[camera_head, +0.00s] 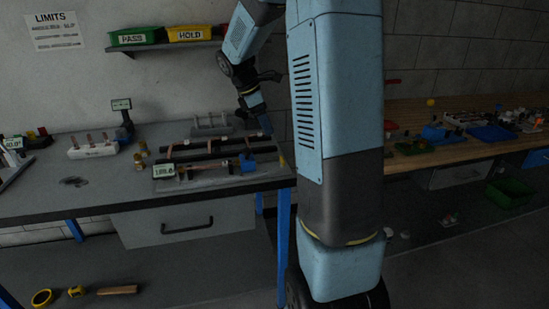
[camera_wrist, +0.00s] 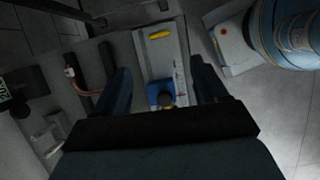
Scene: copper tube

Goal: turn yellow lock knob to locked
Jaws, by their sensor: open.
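The yellow lock knob (camera_wrist: 160,34) is a short elongated bar lying roughly crosswise on a pale grey plate (camera_wrist: 150,62) in the wrist view. In the head view a small yellow piece (camera_head: 282,160) at the bench's right end appears to be the same knob. My gripper (camera_wrist: 160,76) is open, with a dark finger on each side of the plate and nothing between them held. The knob lies beyond the fingertips in the picture. A blue block (camera_wrist: 156,88) with a dark, yellowish-topped knob sits between the fingers in the picture. In the head view my gripper (camera_head: 264,122) points down above the fixture.
A copper tube (camera_wrist: 82,91) lies by dark rails at the left. The fixture's small display (camera_head: 164,170) stands at the bench front. A white rack (camera_head: 93,147) and a display on a post (camera_head: 122,105) stand farther left. A shelf with bins (camera_head: 165,45) is above.

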